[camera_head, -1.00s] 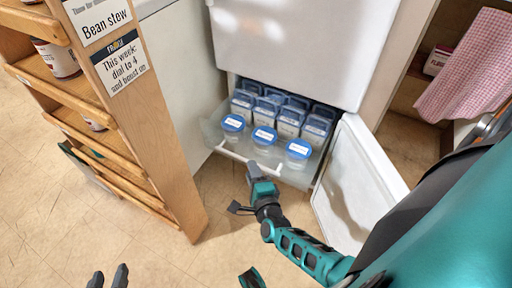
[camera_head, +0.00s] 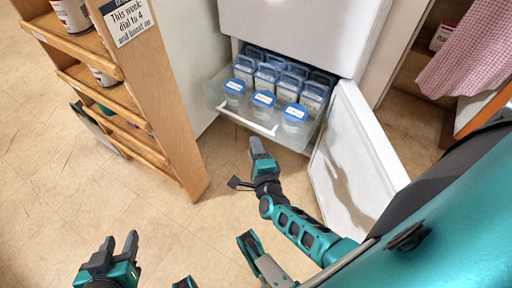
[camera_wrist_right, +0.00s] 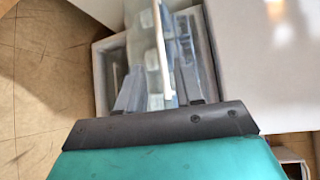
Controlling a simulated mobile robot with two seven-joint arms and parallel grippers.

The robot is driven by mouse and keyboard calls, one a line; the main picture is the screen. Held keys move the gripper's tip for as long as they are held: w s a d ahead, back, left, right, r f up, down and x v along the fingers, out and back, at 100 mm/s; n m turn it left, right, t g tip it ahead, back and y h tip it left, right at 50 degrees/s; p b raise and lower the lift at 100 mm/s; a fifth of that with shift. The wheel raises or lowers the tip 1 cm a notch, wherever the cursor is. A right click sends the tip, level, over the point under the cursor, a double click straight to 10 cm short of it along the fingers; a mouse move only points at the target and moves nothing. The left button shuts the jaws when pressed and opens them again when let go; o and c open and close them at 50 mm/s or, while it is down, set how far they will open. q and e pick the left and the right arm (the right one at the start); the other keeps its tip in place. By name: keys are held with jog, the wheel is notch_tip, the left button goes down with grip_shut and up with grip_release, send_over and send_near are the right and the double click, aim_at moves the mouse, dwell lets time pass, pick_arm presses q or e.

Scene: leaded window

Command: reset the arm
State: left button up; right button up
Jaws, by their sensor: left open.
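My left gripper (camera_head: 120,243) is open and empty, above the floor at the lower left of the head view. My right gripper (camera_head: 258,146) is in front of the pulled-out freezer drawer (camera_head: 208,95), a little short of its white handle (camera_head: 248,122). In the right wrist view its two fingers (camera_wrist_right: 158,90) stand apart, with the white handle bar (camera_wrist_right: 162,50) showing beyond and between them. Nothing is seen held in it.
The drawer holds several blue-lidded tubs (camera_head: 263,100) and boxes. The open white freezer door (camera_head: 350,165) stands just right of my right arm. A wooden shelf rack (camera_head: 165,120) stands on the left. The floor between is clear.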

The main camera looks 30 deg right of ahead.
dwell(0.3)
jog(key=s+a+r+n+g+y, duration=0.2)
jog(key=s+a+r+n+y, duration=0.3)
jog(key=n, duration=0.8)
jog(key=s+a+r+n+g+y, duration=0.35)
jog(key=s+n, duration=0.25)
jog(key=n, duration=0.7)
pick_arm(q)
jog(key=s+a+r+p, duration=0.1)
jog(key=a+r+p, duration=0.2)
jog(key=r+p, duration=0.7)
jog(key=p, duration=0.4)
jog(key=shift+s+r+y+p, duration=0.25)
jog(key=shift+y+p, duration=0.15)
pick_arm(e)
notch_tip(320, 180, up, 11)
jog(key=s+d+h, duration=0.2)
jog(key=shift+d+r+t, duration=0.2)
jog(key=shift+d+t, duration=0.15)
jog(key=shift+d, duration=0.05)
pick_arm(q)
jog(key=shift+d+f, duration=0.1)
jog(key=shift+d, duration=0.05)
jog(key=shift+w, duration=0.1)
pick_arm(e)
jog(key=shift+w, duration=0.1)
